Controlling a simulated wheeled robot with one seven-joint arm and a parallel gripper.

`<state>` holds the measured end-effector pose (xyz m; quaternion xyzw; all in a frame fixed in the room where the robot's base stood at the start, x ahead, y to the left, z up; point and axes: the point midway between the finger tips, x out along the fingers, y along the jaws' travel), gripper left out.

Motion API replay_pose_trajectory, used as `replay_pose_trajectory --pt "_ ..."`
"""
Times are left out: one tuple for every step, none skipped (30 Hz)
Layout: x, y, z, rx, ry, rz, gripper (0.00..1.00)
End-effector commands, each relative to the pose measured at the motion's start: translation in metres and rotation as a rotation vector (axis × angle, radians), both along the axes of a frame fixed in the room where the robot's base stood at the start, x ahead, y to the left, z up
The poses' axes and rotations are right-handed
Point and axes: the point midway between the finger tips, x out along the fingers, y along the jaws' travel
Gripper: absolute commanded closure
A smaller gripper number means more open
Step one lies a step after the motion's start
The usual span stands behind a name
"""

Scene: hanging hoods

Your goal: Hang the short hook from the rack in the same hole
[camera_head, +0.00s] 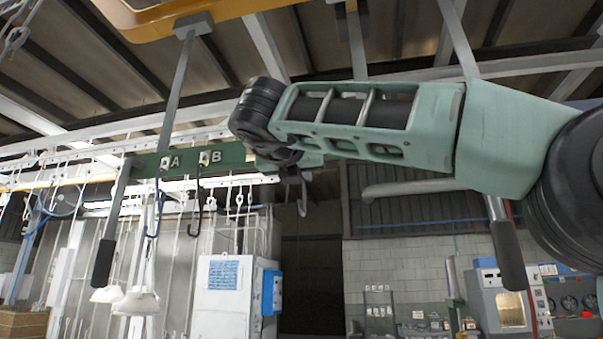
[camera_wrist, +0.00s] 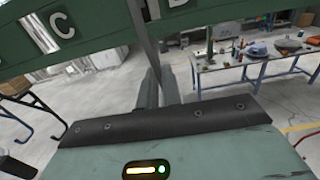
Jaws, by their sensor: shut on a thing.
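The green rack (camera_head: 232,156) hangs across the middle of the head view, with holes at letters A and B. In the wrist view the rack (camera_wrist: 95,32) shows the letter C beside a hole, and part of a D. My gripper (camera_head: 288,168) is at the rack, right of B, and its fingers (camera_wrist: 158,85) are shut on a grey hook (camera_wrist: 144,42). The hook's curved lower end (camera_head: 303,200) shows below the gripper. Its upper end is near the hole by D; I cannot tell if it sits in it. My arm hides the rack's right part.
A blue hook (camera_head: 153,218) hangs at A and a dark hook (camera_head: 197,200) at B. Dark handles (camera_head: 103,263) hang at the rack's sides. A blue table (camera_wrist: 255,70) with tools stands behind. Floor below is clear.

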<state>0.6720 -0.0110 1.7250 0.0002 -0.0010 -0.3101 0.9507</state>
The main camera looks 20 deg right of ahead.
Motion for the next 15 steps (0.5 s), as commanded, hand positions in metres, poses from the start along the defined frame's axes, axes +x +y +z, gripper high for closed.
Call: replay_pose_trajectory --pt "0.001 -0.001 0.000 0.000 0.000 -0.001 1.00" --pt "0.002 -0.002 0.000 0.000 0.000 -0.001 1.00" --pt "0.003 -0.002 0.000 0.000 0.000 -0.001 1.00" --pt "0.004 -0.003 0.000 0.000 0.000 -0.001 1.00" --pt "0.005 -0.004 0.000 0.000 0.000 -0.001 1.00" --pt "0.006 -0.005 0.000 0.000 0.000 -0.001 1.00" --pt "0.007 -0.005 0.000 0.001 0.001 -0.001 1.00" --pt "0.008 -0.006 0.000 0.001 0.000 -0.001 1.00" --pt "0.009 -0.007 0.000 0.001 0.000 -0.002 1.00" --pt "0.010 -0.008 0.000 0.001 0.000 -0.002 1.00" --pt "0.011 -0.008 -0.001 0.001 0.000 -0.002 1.00" --pt "0.013 -0.009 0.000 0.000 0.000 -0.001 1.00" --pt "0.014 -0.010 0.000 0.000 0.000 -0.001 1.00" --pt "0.015 -0.011 0.000 0.000 0.000 -0.001 1.00" --pt "0.016 -0.012 0.000 0.000 0.000 -0.001 1.00"
